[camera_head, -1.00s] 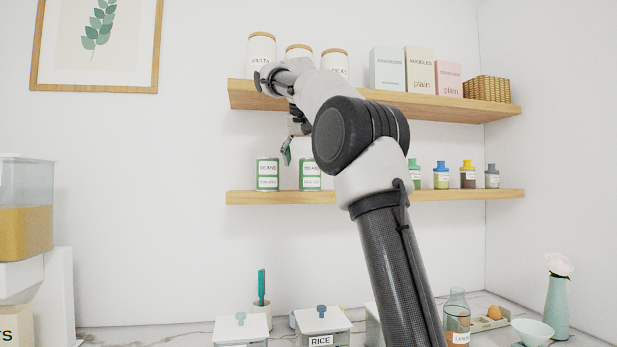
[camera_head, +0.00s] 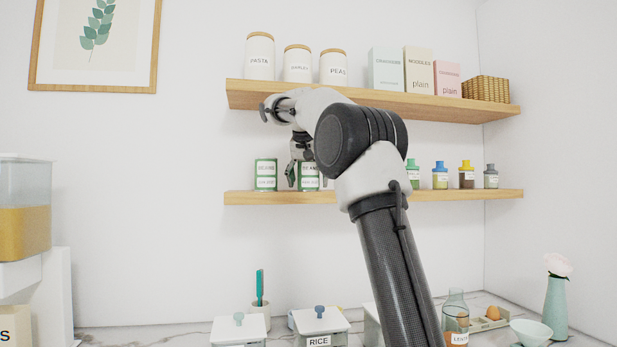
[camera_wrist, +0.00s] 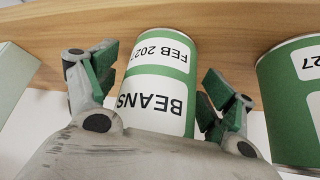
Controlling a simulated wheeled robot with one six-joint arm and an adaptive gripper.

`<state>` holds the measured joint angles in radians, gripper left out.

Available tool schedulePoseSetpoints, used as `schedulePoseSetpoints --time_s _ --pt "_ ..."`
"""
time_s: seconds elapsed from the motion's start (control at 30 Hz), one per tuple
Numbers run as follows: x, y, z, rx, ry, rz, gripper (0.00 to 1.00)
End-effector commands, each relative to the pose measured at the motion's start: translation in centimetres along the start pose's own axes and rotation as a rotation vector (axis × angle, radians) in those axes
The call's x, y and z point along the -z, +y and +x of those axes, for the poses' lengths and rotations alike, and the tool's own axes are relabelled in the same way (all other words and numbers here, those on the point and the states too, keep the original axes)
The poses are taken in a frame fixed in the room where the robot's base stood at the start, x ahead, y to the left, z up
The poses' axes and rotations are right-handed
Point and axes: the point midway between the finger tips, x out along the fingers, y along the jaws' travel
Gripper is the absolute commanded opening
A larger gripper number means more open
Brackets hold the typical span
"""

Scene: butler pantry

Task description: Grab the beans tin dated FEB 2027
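A green beans tin with a white label reading FEB 2027 (camera_wrist: 160,88) stands on the lower shelf, upside down in the wrist view. It also shows in the head view (camera_head: 308,172), partly covered by my gripper. My gripper (camera_wrist: 158,80) has one finger on each side of this tin, with small gaps visible, and looks open. In the head view my gripper (camera_head: 306,181) is at the tin's height. A second green beans tin (camera_head: 266,174) stands to its left; in the wrist view it is at the right edge (camera_wrist: 288,110), its date cut off to "27".
The lower shelf (camera_head: 400,197) also holds several small bottles (camera_head: 440,177) at the right. The upper shelf (camera_head: 400,102) above bears jars, boxes and a basket (camera_head: 486,88). In the wrist view a pale box-like thing (camera_wrist: 14,80) is at the left edge.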

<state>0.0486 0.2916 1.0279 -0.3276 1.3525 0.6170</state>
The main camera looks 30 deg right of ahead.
Motion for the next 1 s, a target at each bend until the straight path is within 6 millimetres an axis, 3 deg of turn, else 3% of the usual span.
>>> schedulePoseSetpoints --time_s 0.03,0.27,0.67,1.0 --pt "0.0 0.0 0.0 0.0 0.0 0.0 0.69" --pt "0.0 0.0 0.0 0.0 0.0 0.0 0.29" --pt "0.1 0.1 -0.4 0.0 0.001 0.001 0.27" --pt "2.2 0.1 -3.8 0.0 0.004 0.003 0.26"
